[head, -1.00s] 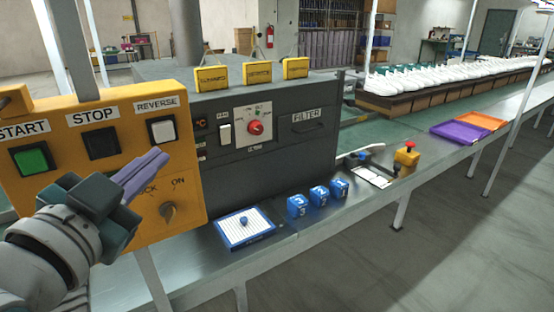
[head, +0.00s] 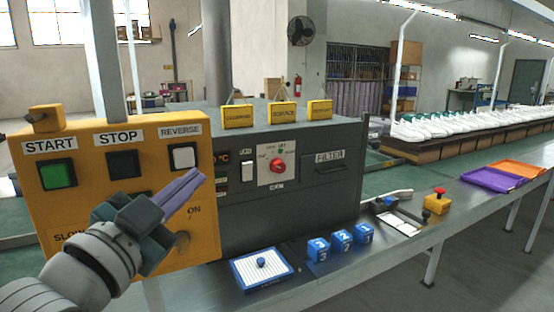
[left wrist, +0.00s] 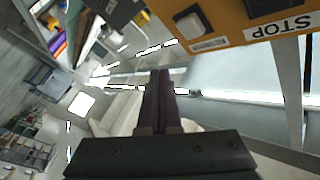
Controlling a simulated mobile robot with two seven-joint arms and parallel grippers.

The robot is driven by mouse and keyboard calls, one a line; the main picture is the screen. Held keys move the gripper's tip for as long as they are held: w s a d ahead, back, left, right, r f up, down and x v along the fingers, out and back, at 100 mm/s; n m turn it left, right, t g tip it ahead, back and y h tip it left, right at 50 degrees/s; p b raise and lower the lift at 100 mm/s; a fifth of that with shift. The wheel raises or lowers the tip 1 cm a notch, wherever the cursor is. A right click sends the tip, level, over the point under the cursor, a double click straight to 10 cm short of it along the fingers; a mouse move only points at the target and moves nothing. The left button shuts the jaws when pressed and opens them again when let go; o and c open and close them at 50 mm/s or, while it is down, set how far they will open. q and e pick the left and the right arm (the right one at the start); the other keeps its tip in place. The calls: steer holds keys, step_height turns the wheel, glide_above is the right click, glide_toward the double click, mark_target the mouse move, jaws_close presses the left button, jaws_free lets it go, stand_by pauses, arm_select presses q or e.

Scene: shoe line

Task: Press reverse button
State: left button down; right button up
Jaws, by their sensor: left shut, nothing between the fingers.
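The white reverse button (head: 183,157) sits in a black frame under the REVERSE label on the yellow control panel (head: 110,222). It also shows near the top of the left wrist view (left wrist: 191,24), above and to the right of the fingertips. My left gripper (head: 188,184) is shut and empty. In the head view its purple fingers appear just below the reverse button; no contact is visible. The green START button (head: 57,174) and the black STOP button (head: 123,163) are to the left. My right gripper is not in view.
A dark grey machine (head: 290,190) with a red knob stands right of the panel. Blue numbered blocks (head: 342,240), a white board with a blue knob (head: 262,268) and a yellow box with a red button (head: 437,202) stand on the bench. Shoes line the conveyor behind.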

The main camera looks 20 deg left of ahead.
mark_target(181, 169)
arm_select(q)
steer(key=shift+w+a+b, duration=0.85)
steer(key=shift+w+a, duration=1)
steer(key=shift+a, duration=0.3)
steer(key=shift+w+a, duration=0.1)
stand_by(0.4)
steer(key=shift+w+a, duration=0.2)
